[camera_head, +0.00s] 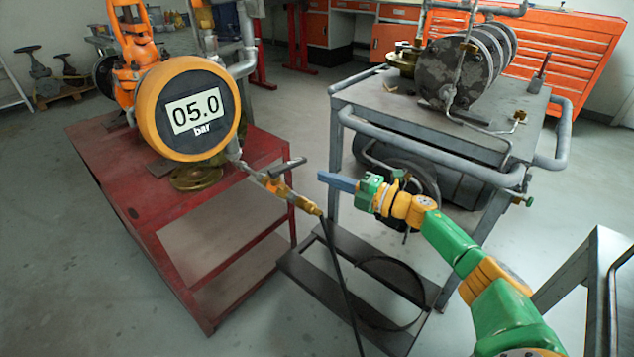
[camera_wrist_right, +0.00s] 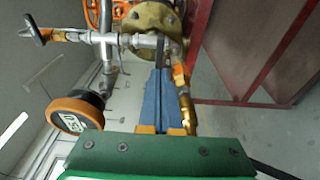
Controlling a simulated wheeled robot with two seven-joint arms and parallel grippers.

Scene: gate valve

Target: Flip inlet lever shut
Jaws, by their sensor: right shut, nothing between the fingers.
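The inlet lever (camera_head: 287,167) is a short grey handle on the thin pipe branch by the red table. It angles up to the right, across the line of the branch. A brass fitting (camera_head: 303,204) with a black hose ends the branch. My right gripper (camera_head: 323,177) has blue fingers, shut and empty, pointing left at the lever; a small gap shows between tips and handle. In the right wrist view the fingertips (camera_wrist_right: 158,72) lie close below a dark bar (camera_wrist_right: 160,50), probably the lever; contact cannot be told there. My left gripper is out of view.
The black hose (camera_head: 340,270) hangs in front.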

